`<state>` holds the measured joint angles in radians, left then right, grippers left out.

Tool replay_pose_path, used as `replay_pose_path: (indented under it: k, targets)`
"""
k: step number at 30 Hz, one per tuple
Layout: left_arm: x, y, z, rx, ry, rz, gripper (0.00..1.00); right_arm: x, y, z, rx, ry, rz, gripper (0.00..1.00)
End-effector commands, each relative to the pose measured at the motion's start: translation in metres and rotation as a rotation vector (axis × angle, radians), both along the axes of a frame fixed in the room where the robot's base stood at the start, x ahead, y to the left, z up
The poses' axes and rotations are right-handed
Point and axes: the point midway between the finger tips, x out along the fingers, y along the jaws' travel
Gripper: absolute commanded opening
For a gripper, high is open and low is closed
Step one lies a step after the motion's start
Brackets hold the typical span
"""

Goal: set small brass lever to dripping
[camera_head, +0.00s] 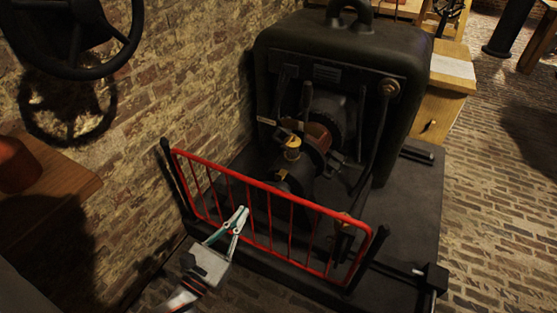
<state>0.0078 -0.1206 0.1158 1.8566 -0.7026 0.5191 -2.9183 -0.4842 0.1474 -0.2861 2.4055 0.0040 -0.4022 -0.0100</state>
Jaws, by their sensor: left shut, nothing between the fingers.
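A small brass fitting (292,147) with a yellowish top stands on the dark machine (340,50), in front of its round reddish-brown part (318,137). A small pale piece (267,121) sits just above and left of the fitting. I cannot tell which small piece is the brass lever, or its setting. My left gripper (240,213) is shut and empty, with its teal and grey fingers at the red railing. It is below and left of the brass fitting, well apart from it. My right gripper is not in view.
The red railing (261,185) runs across the machine's front, between my left gripper and the fitting. A black handwheel (75,70) is at the upper left by the brick wall. A wooden shelf (75,187) is at the left. The brick floor (500,215) at right is clear.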

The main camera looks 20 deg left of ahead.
Motion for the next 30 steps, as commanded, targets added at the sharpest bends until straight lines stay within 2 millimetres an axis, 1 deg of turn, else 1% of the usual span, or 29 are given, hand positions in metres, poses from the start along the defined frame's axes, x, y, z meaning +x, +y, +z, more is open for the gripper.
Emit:
replay_pose_path:
  k: [5,24,30]
  targets:
    - [0.018,-0.002,0.005,0.0,-0.005,-0.002,0.0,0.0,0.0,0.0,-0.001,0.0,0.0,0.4]
    - [0.141,-0.01,0.023,0.0,-0.001,-0.001,0.0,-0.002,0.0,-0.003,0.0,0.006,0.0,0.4]
    - [0.174,-0.012,0.027,-0.001,0.0,-0.001,0.0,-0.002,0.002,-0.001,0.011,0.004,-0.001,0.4]
